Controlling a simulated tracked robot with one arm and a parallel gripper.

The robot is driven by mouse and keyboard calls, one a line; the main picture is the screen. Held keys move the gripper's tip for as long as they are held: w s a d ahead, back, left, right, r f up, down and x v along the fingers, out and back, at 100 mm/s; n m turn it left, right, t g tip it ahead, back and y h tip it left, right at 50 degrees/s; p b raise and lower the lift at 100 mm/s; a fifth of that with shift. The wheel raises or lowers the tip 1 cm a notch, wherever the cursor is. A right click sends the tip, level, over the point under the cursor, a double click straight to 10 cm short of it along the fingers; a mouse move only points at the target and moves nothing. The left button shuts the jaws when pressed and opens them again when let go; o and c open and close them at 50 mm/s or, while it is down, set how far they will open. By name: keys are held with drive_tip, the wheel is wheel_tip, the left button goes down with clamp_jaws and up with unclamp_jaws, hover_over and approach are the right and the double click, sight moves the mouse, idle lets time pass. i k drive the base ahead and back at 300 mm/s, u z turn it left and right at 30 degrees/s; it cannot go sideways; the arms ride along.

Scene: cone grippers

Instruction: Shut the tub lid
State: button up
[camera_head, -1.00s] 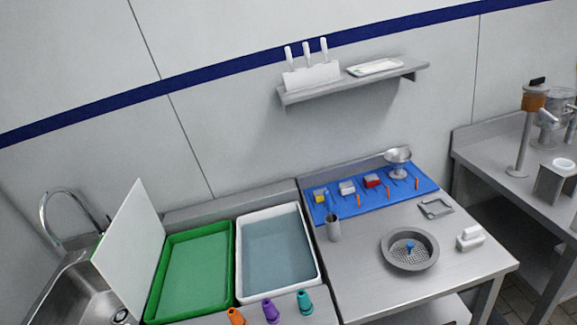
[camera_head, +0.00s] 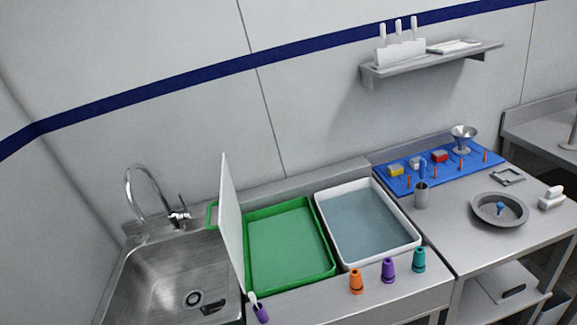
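A green tub (camera_head: 288,245) stands open on the steel counter, between the sink and a white tub. Its white lid (camera_head: 231,225) stands up nearly vertical along the tub's left side, seen almost edge-on. A green handle-like loop (camera_head: 211,214) shows behind the lid's left side. The tub looks empty, with a flat green floor. My gripper does not show in this view.
A white tub (camera_head: 370,225) with blue-grey contents sits directly right of the green one. Orange (camera_head: 356,281), purple (camera_head: 388,270) and teal (camera_head: 418,259) cones stand in front. Another purple piece (camera_head: 260,310) is near the lid's lower end. The sink (camera_head: 175,285) and faucet (camera_head: 140,195) lie left.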

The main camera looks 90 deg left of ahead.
sight(230, 225)
drive_tip(key=u, duration=2.45)
drive_tip(key=k, duration=0.9)
drive_tip(key=u, duration=0.1)
drive_tip(key=i, duration=0.85)
drive_tip(key=z, duration=0.05)
